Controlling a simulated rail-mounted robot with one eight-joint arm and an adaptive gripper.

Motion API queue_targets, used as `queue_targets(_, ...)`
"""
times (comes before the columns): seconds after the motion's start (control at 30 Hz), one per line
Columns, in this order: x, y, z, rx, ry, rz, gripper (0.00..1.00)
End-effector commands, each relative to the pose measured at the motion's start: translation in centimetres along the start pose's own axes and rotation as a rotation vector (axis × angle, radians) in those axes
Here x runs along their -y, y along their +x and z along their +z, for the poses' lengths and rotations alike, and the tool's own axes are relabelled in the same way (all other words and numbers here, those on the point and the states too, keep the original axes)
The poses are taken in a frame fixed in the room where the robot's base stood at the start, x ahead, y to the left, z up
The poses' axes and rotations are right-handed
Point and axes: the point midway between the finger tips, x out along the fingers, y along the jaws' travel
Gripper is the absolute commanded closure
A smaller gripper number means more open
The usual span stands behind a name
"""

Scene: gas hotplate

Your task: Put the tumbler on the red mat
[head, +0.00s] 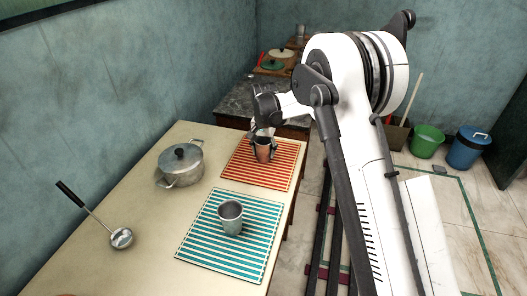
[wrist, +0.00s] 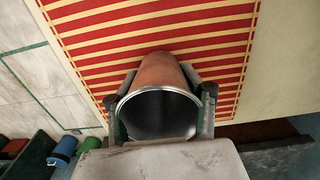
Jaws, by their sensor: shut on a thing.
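A reddish-brown tumbler (head: 263,154) with a shiny rim is upright at the red-and-cream striped mat (head: 283,176) in the head view. My gripper (head: 262,145) is shut on it, one finger on each side. In the wrist view the tumbler (wrist: 159,72) has its open mouth towards the camera, between the two fingers, with the red mat (wrist: 215,42) behind it. The tumbler is within the mat's outline. I cannot tell whether its base touches the mat.
A grey metal cup (head: 230,217) stands on a teal striped mat (head: 203,247) in front. A lidded pot (head: 181,165) and a ladle (head: 120,237) are on the table to the left. A dark counter (head: 238,104) with a hotplate lies behind. Green (head: 427,140) and blue (head: 467,148) buckets stand on the floor.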

Motion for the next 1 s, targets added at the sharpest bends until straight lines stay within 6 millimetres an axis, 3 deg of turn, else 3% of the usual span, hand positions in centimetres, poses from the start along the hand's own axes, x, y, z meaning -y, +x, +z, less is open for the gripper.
queue_targets(0.03,0.0,0.1,0.0,0.0,0.0,0.0,0.54)
queue_targets(0.2,0.0,0.1,0.0,0.0,0.0,0.0,0.35)
queue_targets(0.57,0.0,-0.6,0.0,0.0,0.0,0.0,0.35)
queue_targets(1.0,0.0,-8.6,0.0,0.0,0.0,0.0,0.35)
